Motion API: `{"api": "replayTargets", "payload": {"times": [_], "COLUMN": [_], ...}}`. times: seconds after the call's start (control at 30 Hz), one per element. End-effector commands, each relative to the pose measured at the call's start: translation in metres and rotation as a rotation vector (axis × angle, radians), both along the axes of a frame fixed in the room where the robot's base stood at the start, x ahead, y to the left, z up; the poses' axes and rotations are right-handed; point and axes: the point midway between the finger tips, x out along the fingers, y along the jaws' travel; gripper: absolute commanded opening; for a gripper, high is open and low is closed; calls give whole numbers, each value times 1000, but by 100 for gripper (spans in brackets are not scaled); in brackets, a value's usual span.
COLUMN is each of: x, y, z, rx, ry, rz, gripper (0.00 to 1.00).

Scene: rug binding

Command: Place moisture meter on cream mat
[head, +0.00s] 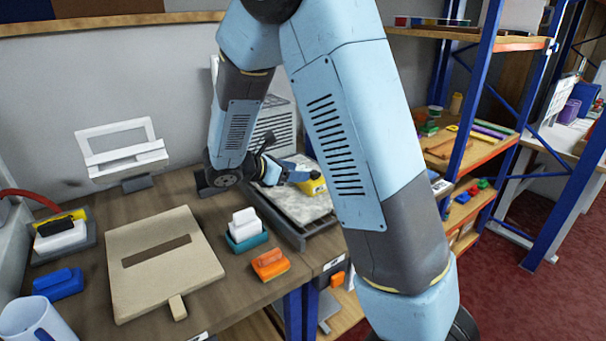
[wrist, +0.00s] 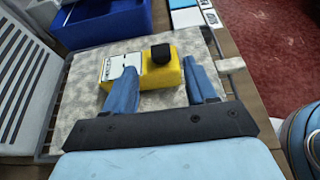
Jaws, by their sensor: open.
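In the head view the yellow meter (head: 314,187) shows at the gripper tips, above the mat (head: 312,209). My gripper (wrist: 162,80) is open, its blue fingers on either side of the meter. The fingers hide parts of its sides, so I cannot tell whether they touch it. My gripper (head: 298,176) also shows in the head view.
A beige slotted board (head: 165,285) lies left of the tray. A teal-and-white block (head: 245,230) and an orange block (head: 270,264) sit between them. A blue bin (wrist: 100,20) stands beyond the mat. A shelf rack (head: 470,130) stands right. Bare wood shows around the board.

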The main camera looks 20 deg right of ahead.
Motion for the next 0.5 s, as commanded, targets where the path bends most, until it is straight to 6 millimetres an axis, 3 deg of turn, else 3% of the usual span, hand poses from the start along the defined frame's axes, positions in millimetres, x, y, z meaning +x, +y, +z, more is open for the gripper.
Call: {"api": "replayTargets", "payload": {"times": [0.2,0.5], "x": [-12,-21], "y": [36,59], "z": [16,27], "rx": [1,4], "ry": [0,-1], "rz": [2,-5], "gripper": [56,56]}}
